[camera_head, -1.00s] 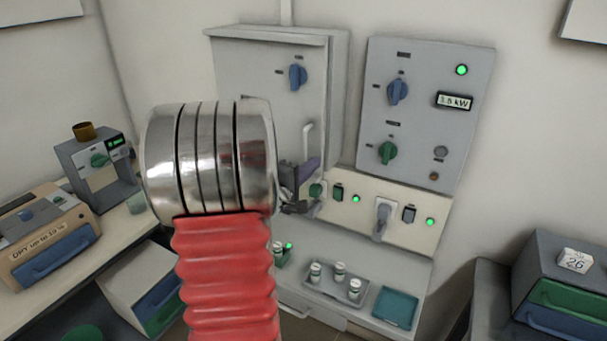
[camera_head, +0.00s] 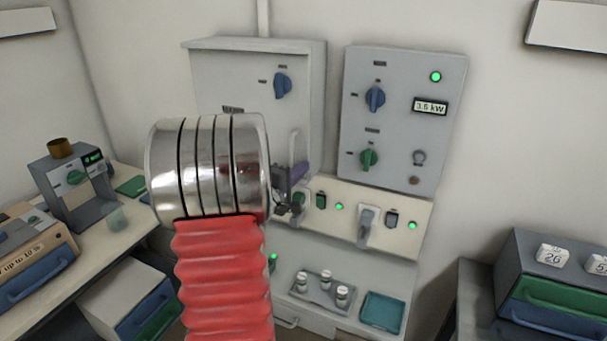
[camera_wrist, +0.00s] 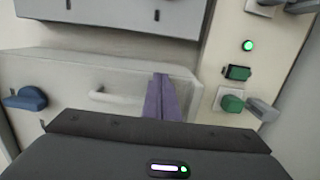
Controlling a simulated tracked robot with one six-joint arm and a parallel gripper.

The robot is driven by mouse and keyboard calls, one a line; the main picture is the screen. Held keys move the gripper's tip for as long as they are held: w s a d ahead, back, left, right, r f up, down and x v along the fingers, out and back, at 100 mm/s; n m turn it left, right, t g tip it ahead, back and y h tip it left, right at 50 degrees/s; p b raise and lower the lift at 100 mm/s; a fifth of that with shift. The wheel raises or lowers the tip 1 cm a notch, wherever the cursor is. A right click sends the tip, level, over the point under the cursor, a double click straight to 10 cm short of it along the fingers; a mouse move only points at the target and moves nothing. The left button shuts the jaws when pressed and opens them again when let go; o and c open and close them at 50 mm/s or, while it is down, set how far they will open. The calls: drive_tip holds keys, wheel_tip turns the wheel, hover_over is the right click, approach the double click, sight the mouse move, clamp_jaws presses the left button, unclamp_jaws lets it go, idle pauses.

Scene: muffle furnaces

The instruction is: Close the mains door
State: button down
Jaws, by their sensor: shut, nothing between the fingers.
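The mains cabinet's grey door (camera_head: 232,75) is on the wall, with a blue knob (camera_head: 282,85) and a pale upright handle (camera_head: 296,147). The door looks flush or nearly flush with its cabinet; my arm hides its lower part, so I cannot tell if a gap remains. My gripper (camera_head: 301,170) is shut and empty, its purple fingers by the lower end of the handle; contact cannot be told. In the wrist view the purple fingers (camera_wrist: 161,98) are together in front of the door face (camera_wrist: 70,75), beside the handle (camera_wrist: 115,98).
A control panel (camera_head: 395,75) with knobs and a 3.5 kW display is right of the cabinet. Below is a cream socket strip (camera_head: 335,222) with plugs and green lights. A vial tray (camera_head: 320,293) and teal tray (camera_head: 382,311) lie underneath. Benches with equipment flank both sides.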

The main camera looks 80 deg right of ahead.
drive_tip(key=shift+d+r, duration=0.1)
drive_tip(key=shift+d, duration=0.3)
drive_tip(key=shift+s, duration=0.1)
drive_tip(key=shift+a, duration=0.1)
drive_tip(key=s+v, duration=0.1)
drive_tip(key=v, duration=1.3)
drive_tip(key=shift+a, duration=0.45)
drive_tip(key=shift+w+f+n, duration=0.1)
drive_tip(key=shift+f+n, duration=0.1)
drive_tip(key=shift+n, duration=0.1)
